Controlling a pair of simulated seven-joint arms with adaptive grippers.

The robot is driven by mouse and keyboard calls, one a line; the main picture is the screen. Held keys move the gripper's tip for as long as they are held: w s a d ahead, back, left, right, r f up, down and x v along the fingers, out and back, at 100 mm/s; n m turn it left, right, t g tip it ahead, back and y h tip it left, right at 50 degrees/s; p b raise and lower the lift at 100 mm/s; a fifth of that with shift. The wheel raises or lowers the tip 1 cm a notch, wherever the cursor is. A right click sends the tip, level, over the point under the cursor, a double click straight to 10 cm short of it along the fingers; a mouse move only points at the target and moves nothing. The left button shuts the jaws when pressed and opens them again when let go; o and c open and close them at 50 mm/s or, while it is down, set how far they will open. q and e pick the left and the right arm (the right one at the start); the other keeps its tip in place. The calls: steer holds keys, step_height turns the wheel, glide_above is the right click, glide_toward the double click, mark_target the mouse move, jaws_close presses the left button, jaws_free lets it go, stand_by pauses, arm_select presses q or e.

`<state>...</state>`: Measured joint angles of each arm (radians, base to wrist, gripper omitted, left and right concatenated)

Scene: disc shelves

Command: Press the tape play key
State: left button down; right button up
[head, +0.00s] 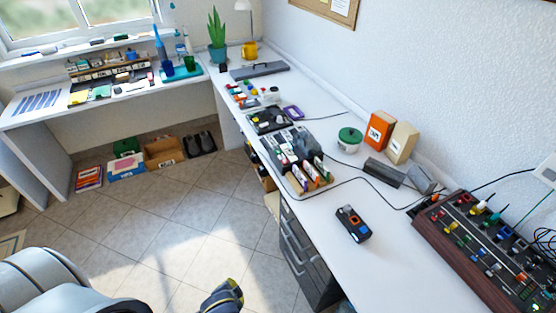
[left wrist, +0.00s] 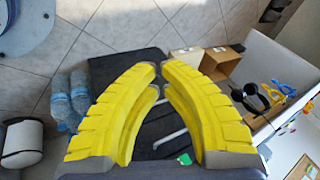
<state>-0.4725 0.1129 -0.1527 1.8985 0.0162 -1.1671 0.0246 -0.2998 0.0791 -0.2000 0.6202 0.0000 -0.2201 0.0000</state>
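A small dark device with orange marks (head: 352,224) lies on the white bench, in front of the wooden rack. It may be the tape player; its keys are too small to tell apart, and I cannot pick out a play key. My left gripper (head: 232,291) is at the bottom of the head view, over the floor to the left of the bench and well apart from the device. In the left wrist view its yellow fingers (left wrist: 160,73) curve together, with their tips meeting or nearly meeting and nothing seen between them. My right gripper is not in view.
A wood-sided panel with many knobs (head: 480,250) stands at the right of the bench. Dark drawers (head: 303,258) are under the bench. Bare bench surrounds the device's front.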

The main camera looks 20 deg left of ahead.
arm_select(q)
steer(key=w+r+n+t, duration=0.1)
steer(key=w+r, duration=0.3)
steer(key=r, duration=0.2)
steer(key=w+r+t, duration=0.1)
steer(key=w+r, duration=0.3)
steer(key=r, duration=0.3)
steer(key=w+d+r+n+h, duration=0.1)
steer(key=w+d+r+n, duration=0.15)
steer(key=w, duration=0.45)
steer(key=w+d+r+n+h, duration=0.1)
steer(key=w+d+r, duration=0.15)
steer(key=w, duration=0.55)
steer(key=n+h, duration=0.1)
steer(key=n, duration=0.5)
glide_toward(279, 150)
steer(key=d+f, duration=0.2)
steer(key=d, duration=0.1)
steer(key=d+f, duration=0.1)
steer(key=d, duration=0.1)
steer(key=shift+s+d, duration=0.1)
steer(key=shift+s, duration=0.1)
steer(key=w+a+r+n, duration=0.4)
steer(key=w+a+r, duration=0.1)
steer(key=w+r, duration=0.2)
steer(key=shift+w+r, duration=0.2)
steer(key=shift+r, duration=0.25)
steer(key=shift+n, duration=0.25)
steer(key=shift+f, duration=4.4)
